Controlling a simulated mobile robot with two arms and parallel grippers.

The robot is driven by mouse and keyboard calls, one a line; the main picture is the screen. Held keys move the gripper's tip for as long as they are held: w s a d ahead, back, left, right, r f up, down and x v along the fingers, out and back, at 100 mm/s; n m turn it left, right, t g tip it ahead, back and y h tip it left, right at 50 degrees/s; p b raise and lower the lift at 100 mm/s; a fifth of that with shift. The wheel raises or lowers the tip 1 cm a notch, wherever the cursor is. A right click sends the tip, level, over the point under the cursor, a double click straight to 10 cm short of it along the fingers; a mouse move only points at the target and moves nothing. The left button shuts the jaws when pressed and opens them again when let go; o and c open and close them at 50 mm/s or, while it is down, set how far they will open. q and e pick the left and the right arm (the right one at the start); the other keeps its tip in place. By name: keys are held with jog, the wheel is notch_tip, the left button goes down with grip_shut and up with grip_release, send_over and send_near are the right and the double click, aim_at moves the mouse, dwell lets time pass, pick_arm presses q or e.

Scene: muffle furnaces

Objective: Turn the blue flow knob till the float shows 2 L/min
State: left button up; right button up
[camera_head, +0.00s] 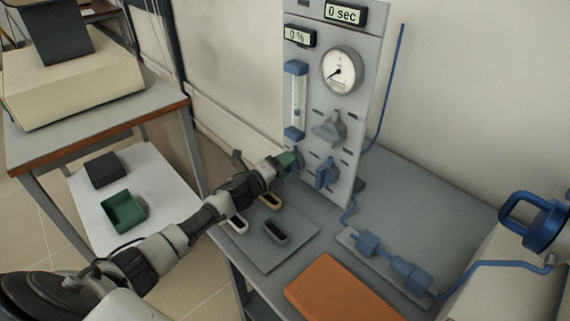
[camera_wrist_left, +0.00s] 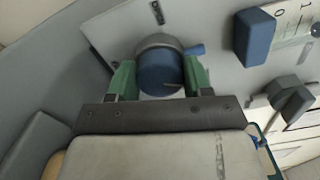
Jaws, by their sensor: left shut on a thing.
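The grey control panel (camera_head: 340,110) stands upright on the bench. My left gripper (camera_head: 289,161) is at its lower left, with green fingers. In the left wrist view the fingers (camera_wrist_left: 158,82) are shut on either side of the round blue flow knob (camera_wrist_left: 158,70), which has a small blue lever pointing right. In the head view the gripper mostly hides the knob. The flow tube (camera_head: 298,101) is above it, between blue end blocks. The tube's lower blue block (camera_wrist_left: 254,37) and scale marks also show in the wrist view. My right gripper is out of view.
A grey knob (camera_head: 329,128) and a blue knob (camera_head: 327,174) sit right of the gripper. A dial gauge (camera_head: 342,70) and displays reading "0 %" and "0 sec" are above. An orange block (camera_head: 338,290) and blue pipe fittings (camera_head: 395,266) lie on the bench.

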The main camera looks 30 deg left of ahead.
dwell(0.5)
pick_arm(q)
jog(key=o, duration=0.9)
jog(key=shift+o, duration=0.2)
jog(key=v, duration=1)
jog(key=shift+s+a+b, duration=0.25)
jog(key=shift+s+b, duration=0.05)
jog(key=shift+s, duration=0.05)
